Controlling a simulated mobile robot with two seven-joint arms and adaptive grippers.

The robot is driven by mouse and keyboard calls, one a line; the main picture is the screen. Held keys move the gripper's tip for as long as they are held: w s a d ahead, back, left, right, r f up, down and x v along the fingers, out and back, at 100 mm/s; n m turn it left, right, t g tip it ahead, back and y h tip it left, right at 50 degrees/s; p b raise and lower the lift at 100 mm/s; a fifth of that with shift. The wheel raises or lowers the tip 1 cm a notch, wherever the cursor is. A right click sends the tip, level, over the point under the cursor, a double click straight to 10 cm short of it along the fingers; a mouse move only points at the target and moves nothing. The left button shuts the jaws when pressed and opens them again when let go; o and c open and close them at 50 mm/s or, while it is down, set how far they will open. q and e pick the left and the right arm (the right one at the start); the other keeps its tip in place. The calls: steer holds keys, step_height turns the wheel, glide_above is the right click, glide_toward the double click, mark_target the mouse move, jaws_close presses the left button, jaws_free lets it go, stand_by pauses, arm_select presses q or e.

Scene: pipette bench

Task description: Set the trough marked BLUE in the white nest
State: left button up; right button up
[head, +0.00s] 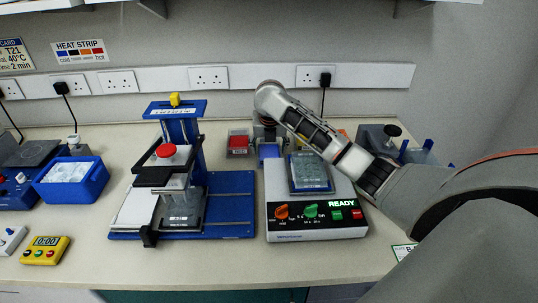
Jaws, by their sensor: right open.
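A small trough with blue contents (270,152) stands on the bench behind the grey READY device. I cannot read a BLUE mark on it. My right gripper (267,138) points down just behind and above this trough. It is open, and the arm partly hides its fingers; I cannot tell whether they touch the trough. A flat white area, perhaps the white nest (134,208), lies at the left of the blue stand's base and looks empty. My left gripper is not in view.
A trough with red contents (238,143) stands left of the blue one. The blue stand (228,190) with a red knob rises at centre left. The READY device (317,224) carries a well plate (310,172). A blue ice tub (71,181) and yellow timer (45,250) stand at left.

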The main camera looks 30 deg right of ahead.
steer(key=shift+f, duration=0.25)
stand_by(0.4)
steer(key=c, duration=0.9)
